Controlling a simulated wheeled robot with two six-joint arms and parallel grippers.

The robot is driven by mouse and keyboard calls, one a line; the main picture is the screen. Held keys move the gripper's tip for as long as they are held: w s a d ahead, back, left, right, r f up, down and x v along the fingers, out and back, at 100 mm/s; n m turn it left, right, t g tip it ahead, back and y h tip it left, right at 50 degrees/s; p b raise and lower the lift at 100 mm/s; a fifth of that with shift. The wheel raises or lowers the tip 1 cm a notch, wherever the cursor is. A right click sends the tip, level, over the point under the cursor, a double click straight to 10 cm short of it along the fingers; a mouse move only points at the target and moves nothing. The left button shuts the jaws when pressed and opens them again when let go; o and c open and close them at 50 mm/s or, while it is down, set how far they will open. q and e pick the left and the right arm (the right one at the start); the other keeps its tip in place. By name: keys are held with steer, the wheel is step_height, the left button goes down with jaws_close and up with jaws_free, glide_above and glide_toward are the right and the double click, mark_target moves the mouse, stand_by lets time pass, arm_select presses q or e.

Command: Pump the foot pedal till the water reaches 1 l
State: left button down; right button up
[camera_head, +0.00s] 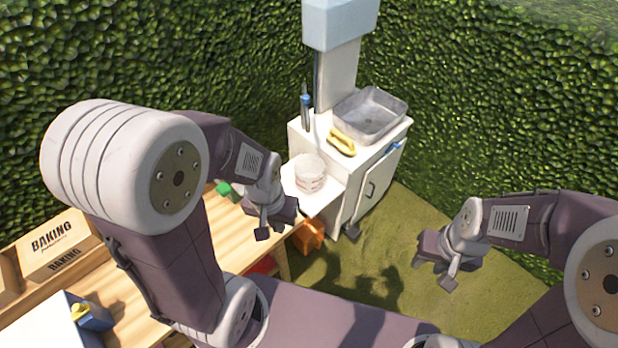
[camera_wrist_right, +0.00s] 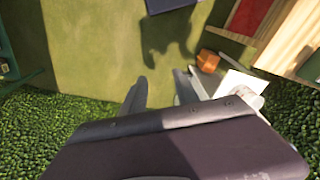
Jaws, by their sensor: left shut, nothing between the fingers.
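A clear measuring cup (camera_head: 310,172) with red markings stands on the low white side shelf of a sink cabinet (camera_head: 375,188). Its water level is too small to tell. A dark, small pedal-like part (camera_head: 352,232) shows at the cabinet's foot; I cannot tell for sure that it is the foot pedal. My left gripper (camera_head: 272,222) is shut and empty, in front of and below the cup in the picture. My right gripper (camera_head: 436,272) is open and empty above the grass, right of the cabinet. Its fingers show apart in the right wrist view (camera_wrist_right: 162,92).
A grey basin (camera_head: 370,115) and a yellow sponge (camera_head: 341,143) sit on the cabinet top. An orange object (camera_head: 308,236) is on the ground beside it. A wooden table (camera_head: 135,285) with baking boxes (camera_head: 58,245) lies left. Hedges enclose the place; grass right of the cabinet is clear.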

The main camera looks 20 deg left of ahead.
steer(key=shift+c, duration=0.3)
jaws_close()
stand_by(1.4)
